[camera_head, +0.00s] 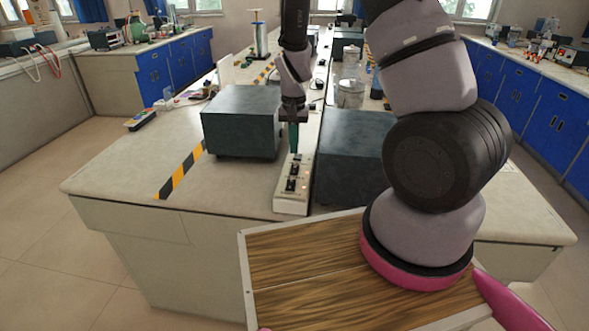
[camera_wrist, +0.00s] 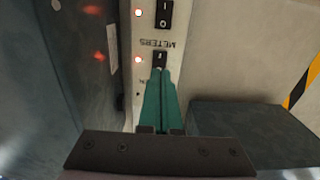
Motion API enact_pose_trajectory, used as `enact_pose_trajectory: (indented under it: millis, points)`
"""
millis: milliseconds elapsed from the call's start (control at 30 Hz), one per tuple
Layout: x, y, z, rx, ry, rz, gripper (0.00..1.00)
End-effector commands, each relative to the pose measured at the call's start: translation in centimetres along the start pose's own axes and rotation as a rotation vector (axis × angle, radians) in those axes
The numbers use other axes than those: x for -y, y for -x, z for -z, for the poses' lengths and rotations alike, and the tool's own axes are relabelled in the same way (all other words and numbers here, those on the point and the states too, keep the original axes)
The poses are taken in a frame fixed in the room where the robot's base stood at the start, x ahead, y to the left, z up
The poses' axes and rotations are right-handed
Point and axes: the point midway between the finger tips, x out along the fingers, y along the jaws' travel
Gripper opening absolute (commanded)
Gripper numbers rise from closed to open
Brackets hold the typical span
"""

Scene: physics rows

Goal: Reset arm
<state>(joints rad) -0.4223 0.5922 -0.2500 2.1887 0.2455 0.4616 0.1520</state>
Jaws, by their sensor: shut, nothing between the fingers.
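My gripper (camera_head: 293,140) is shut, its green fingers together and empty, pointing down over the white switch strip (camera_head: 291,207) on the lab bench. In the wrist view my gripper (camera_wrist: 160,80) has its fingertips at or just over the lower black rocker switch (camera_wrist: 159,59). I cannot tell whether they touch it. Another rocker switch (camera_wrist: 164,14) is above it, with the word METERS upside down between them. A lit lamp (camera_wrist: 138,59) is beside the lower switch, and another lamp (camera_wrist: 138,12) is beside the upper one.
A dark box (camera_head: 241,121) stands left of the strip and another dark box (camera_head: 352,157) stands close on its right. Black and yellow tape (camera_head: 181,172) marks the bench top (camera_head: 120,173). A glass jar (camera_head: 350,92) stands behind. The bench's front left is clear.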

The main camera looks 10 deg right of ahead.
Motion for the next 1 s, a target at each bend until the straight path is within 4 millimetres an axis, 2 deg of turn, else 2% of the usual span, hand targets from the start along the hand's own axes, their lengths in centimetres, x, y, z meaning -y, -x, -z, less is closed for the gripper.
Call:
enact_pose_trajectory:
  millis: [367, 467, 567, 733, 1000]
  points:
    - [0.0, 0.4, 0.0, -0.001, -0.001, 0.002, 0.00]
    - [0.0, 1.5, 0.1, -0.006, -0.004, 0.018, 0.00]
    - [0.0, 4.2, 0.2, -0.022, -0.009, 0.056, 0.00]
    - [-0.7, 11.0, -0.2, -0.062, -0.016, 0.146, 0.00]
    - [-3.2, 21.0, -2.5, -0.153, -0.010, 0.268, 0.00]
